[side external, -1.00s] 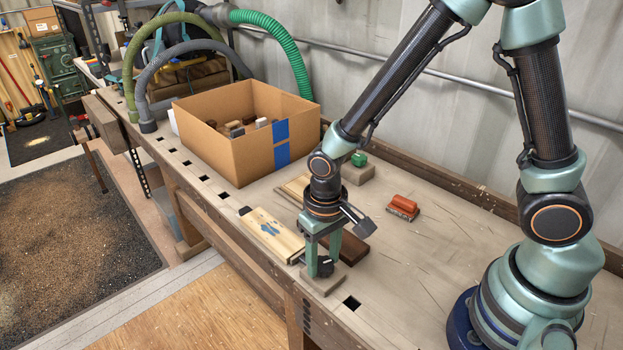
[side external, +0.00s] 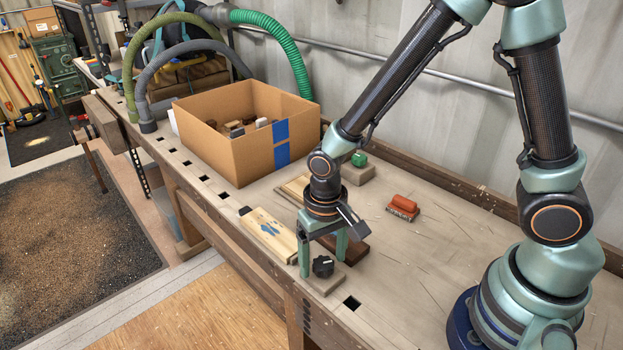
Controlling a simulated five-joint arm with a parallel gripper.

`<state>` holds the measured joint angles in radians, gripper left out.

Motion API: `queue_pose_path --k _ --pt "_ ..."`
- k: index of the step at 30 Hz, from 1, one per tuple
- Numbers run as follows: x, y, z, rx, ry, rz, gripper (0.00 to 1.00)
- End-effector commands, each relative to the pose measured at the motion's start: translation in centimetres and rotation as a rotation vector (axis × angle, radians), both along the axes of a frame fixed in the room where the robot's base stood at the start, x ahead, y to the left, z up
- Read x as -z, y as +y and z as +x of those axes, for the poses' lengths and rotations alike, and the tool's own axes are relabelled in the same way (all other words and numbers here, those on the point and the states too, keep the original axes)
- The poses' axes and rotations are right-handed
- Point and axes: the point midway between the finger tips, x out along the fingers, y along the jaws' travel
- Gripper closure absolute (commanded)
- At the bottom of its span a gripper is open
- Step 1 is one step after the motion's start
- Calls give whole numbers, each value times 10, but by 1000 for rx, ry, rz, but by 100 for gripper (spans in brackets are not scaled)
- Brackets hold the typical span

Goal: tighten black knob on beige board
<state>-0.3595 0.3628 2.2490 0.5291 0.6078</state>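The black knob (side external: 323,267) sits on the small beige board (side external: 327,286) near the front edge of the bench. My gripper (side external: 321,258) points down over the board. It is open, with one green finger to the left of the knob and the other behind and to its right. Gaps show between the fingers and the knob, so it is not gripped. Whether the knob is fully tight cannot be told.
A light wooden block with a blue mark (side external: 270,234) lies just left of the gripper. A dark brown block (side external: 353,248) is close behind it. A green knob (side external: 359,159), a red-handled brush (side external: 403,207) and a cardboard box (side external: 222,152) stand farther back. The bench right is clear.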

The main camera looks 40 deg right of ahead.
Motion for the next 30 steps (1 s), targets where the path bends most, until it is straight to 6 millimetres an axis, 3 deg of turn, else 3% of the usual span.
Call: queue_pose_path --k 8,13,30 --pt "0 0 0 -1 0 0 19" --pt "-10 0 1 -1 -2 0 19" --pt "-106 0 1 0 -5 2 19"
